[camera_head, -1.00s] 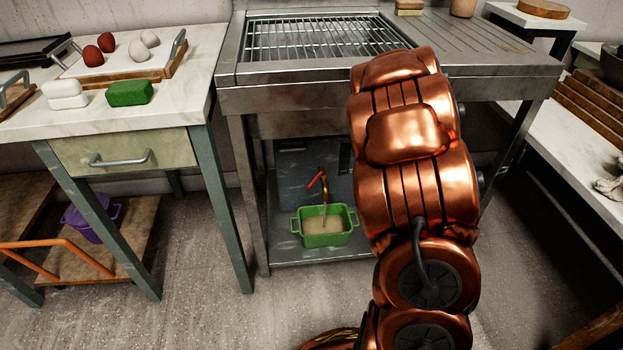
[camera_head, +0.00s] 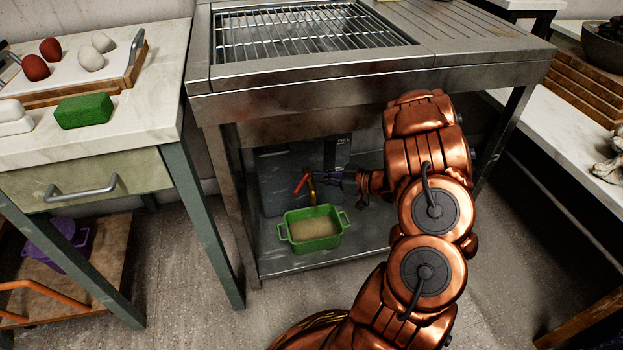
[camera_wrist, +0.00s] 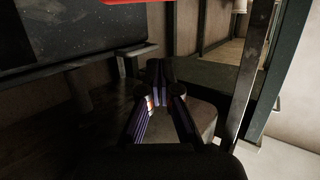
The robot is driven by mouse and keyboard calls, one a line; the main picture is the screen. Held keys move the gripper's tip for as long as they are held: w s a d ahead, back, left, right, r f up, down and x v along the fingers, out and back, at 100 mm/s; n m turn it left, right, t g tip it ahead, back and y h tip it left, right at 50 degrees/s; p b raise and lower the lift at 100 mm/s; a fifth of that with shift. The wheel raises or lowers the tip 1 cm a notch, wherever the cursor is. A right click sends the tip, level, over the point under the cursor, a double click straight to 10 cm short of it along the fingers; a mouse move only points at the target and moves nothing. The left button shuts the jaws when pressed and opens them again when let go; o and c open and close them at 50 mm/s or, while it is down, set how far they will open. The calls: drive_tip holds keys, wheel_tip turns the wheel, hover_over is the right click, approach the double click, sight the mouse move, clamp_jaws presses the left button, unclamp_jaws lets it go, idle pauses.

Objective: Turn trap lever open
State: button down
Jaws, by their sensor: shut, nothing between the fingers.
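The red trap lever (camera_head: 301,183) sits on a brass-coloured tap (camera_head: 312,190) at the front of a dark grey box (camera_head: 280,170) under the steel sink. In the wrist view a red strip, likely the lever (camera_wrist: 140,1), shows at the top edge. My gripper (camera_head: 338,176) is just right of the tap and lever, at about their height. Its purple-sided fingers (camera_wrist: 157,100) come together and hold nothing. I cannot tell whether a fingertip touches the lever.
A green two-handled tub (camera_head: 312,243) with beige contents stands below the tap on the lower steel shelf (camera_head: 270,262). The sink's legs and top edge (camera_head: 380,85) frame this space. A marble-topped table (camera_head: 160,75) stands at left, and a white bench (camera_head: 570,160) at right.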

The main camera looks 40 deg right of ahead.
drive_tip(key=w+a+f+b, duration=0.3)
drive_tip(key=w+f+b, duration=0.2)
drive_tip(key=w, duration=0.1)
drive_tip(key=shift+a+f, duration=0.2)
drive_tip(key=shift+f, duration=0.1)
idle(0.3)
drive_tip(key=shift+s+r+p, duration=0.15)
drive_tip(key=shift+p, duration=0.5)
